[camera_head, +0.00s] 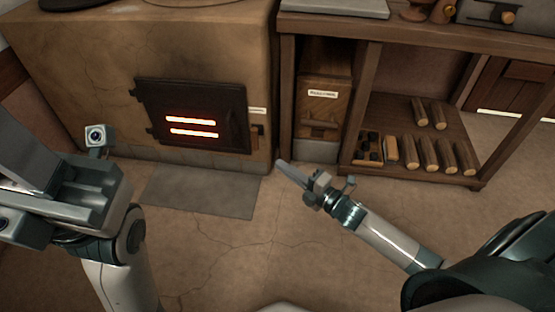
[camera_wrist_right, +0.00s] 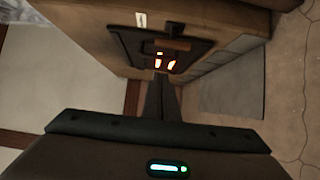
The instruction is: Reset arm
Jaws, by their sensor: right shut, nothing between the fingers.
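My right gripper (camera_head: 284,167) reaches in from the right in the head view, over the floor in front of the stove and the shelf. Its fingers are together and hold nothing. In the right wrist view the closed fingers (camera_wrist_right: 162,100) point toward the stove door, apart from it as far as I can tell. My left arm (camera_head: 120,270) is folded up close at the left edge of the head view. The left gripper (camera_head: 85,195) is seen at an angle that does not show its jaw opening.
A clay stove (camera_head: 95,70) has a dark door (camera_head: 190,115) with glowing slots. A grey slab (camera_head: 203,190) lies before it. A wooden shelf (camera_head: 375,30) at the right holds several logs (camera_head: 428,152) and a labelled wooden box (camera_head: 323,103). The central floor (camera_head: 235,265) is clear.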

